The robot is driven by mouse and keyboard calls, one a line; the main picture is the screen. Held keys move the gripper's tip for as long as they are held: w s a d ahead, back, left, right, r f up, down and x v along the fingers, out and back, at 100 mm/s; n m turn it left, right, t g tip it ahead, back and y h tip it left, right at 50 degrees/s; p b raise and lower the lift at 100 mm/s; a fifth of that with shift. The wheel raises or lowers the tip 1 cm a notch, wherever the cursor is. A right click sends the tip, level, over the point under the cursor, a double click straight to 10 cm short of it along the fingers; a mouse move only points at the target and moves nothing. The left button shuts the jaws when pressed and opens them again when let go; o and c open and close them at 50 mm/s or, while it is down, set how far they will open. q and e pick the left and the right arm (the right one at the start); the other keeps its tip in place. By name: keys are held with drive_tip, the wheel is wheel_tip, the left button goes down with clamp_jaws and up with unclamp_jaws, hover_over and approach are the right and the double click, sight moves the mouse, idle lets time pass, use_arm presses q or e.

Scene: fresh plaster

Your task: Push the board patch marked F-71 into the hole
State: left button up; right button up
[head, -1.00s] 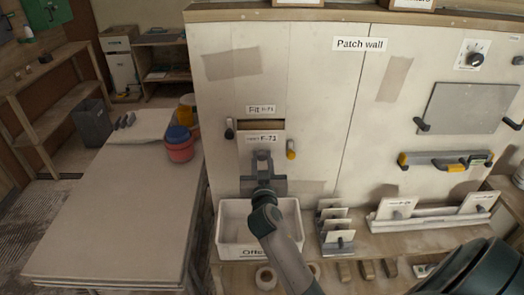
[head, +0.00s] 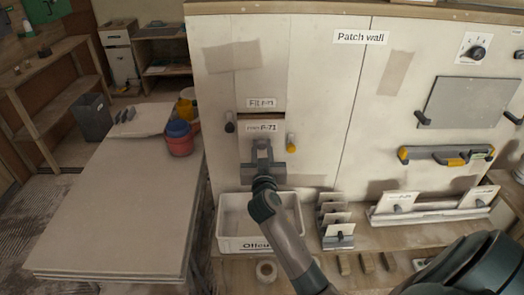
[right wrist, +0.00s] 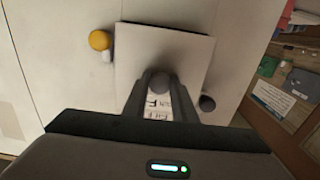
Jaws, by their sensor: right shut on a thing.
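The board patch marked F-71 (head: 259,129) is pale and squarish, upright against the patch wall. It covers most of the hole (head: 261,116), which shows as a thin dark strip above the patch, under the "Fit F-71" label (head: 260,103). My right gripper (head: 262,147) is shut on the patch's grip from the front. In the right wrist view the patch (right wrist: 190,55) fills the upper middle, with its round grip (right wrist: 160,82) between the fingers. I cannot tell how deep the patch sits, as its lower part is hidden by the gripper. My left gripper is not in view.
A dark turn-knob (head: 229,127) and a yellow one (head: 291,143) flank the hole. A white crate (head: 238,243) stands below on the shelf, close to my forearm. A rack of boards (head: 337,235) is right of it. A table (head: 115,210) lies left.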

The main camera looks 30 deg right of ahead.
sight(261, 139)
drive_tip(key=shift+x, duration=0.95)
drive_tip(key=shift+w+d, duration=0.1)
drive_tip(key=shift+w, duration=0.15)
drive_tip(key=shift+b+x, duration=0.6)
drive_tip(key=shift+x, duration=0.55)
drive_tip(key=o, duration=1.3)
drive_tip(key=shift+f, duration=0.1)
drive_tip(key=shift+s, duration=0.1)
drive_tip(key=shift+v, duration=2.95)
